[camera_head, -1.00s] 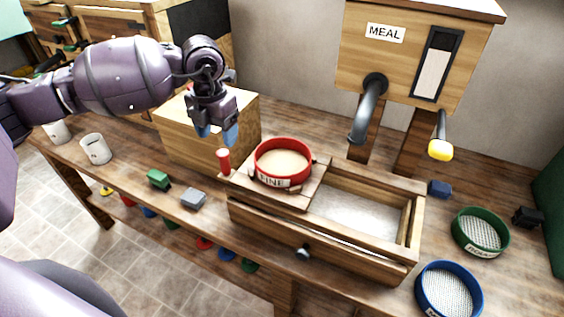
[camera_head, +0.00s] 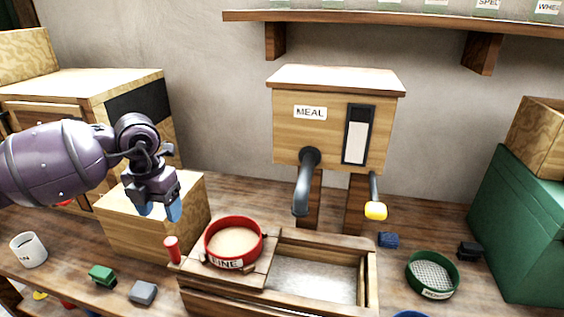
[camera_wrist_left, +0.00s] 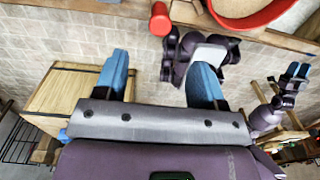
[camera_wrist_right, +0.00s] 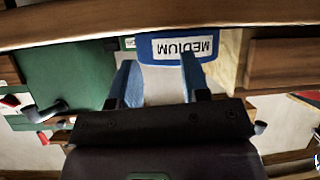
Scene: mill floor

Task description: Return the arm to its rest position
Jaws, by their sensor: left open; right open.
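My left gripper (camera_head: 160,210) hangs open and empty in the head view, in front of a wooden block-like box and left of the red FINE sieve (camera_head: 233,243). I cannot tell how far off that sieve is.
The red sieve sits on a sliding board over a wooden trough (camera_head: 320,275). A red knob (camera_head: 172,250) stands beside it. The meal box (camera_head: 335,120) with its spout is behind. A green sieve (camera_head: 432,274) lies at right, a white mug (camera_head: 28,250) at left.

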